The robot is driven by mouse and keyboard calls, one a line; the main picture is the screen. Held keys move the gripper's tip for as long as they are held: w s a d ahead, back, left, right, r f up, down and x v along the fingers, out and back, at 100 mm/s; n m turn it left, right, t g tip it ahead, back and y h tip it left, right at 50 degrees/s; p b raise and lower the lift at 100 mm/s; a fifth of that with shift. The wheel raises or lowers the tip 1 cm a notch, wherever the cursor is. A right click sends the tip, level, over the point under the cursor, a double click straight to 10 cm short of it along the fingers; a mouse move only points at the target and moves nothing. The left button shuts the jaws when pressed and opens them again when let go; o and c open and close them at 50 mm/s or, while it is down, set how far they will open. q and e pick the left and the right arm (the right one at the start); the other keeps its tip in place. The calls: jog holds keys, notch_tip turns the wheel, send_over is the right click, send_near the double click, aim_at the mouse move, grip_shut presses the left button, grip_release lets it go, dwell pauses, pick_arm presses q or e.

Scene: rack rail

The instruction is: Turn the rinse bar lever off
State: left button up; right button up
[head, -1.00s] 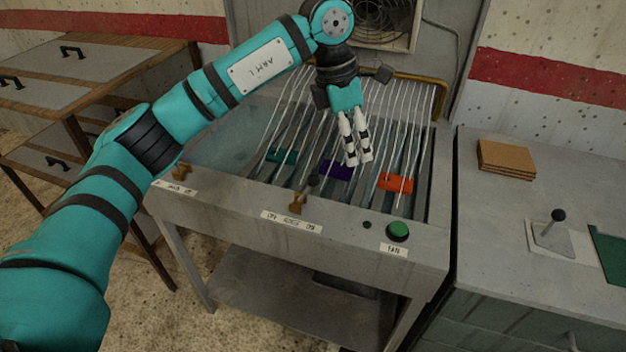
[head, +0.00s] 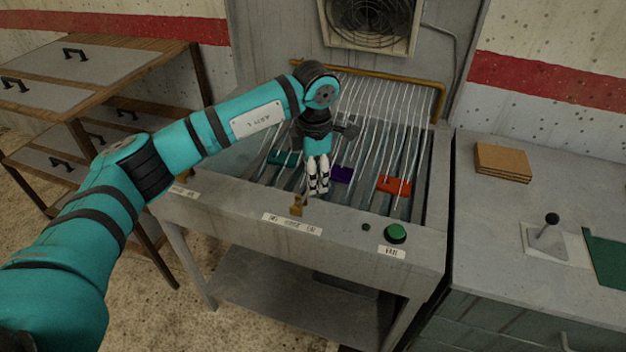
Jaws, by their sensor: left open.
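A small brass lever fitting (head: 297,208) stands on the front ledge of the grey steel rack basin (head: 240,220), above a white label (head: 292,224) whose words are too small to read surely. The lever's upper part is hidden behind or close to my gripper. My left gripper (head: 319,190) points down just above and right of the brass fitting, its white fingertips a small gap apart, with nothing seen between them. I cannot tell whether the fingers touch the lever. A second brass fitting (head: 184,178) at the left end of the ledge is partly hidden by my arm.
Slanted wire rails fill the basin, with teal (head: 284,158), purple (head: 341,174) and orange (head: 393,185) blocks among them. A green button (head: 396,233) is on the ledge's right. A lever box (head: 548,237) and cardboard stack (head: 502,161) sit on the right counter.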

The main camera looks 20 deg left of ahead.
pick_arm(q)
jog(key=shift+w+f, duration=0.1)
jog(key=shift+f, duration=1.7)
grip_shut()
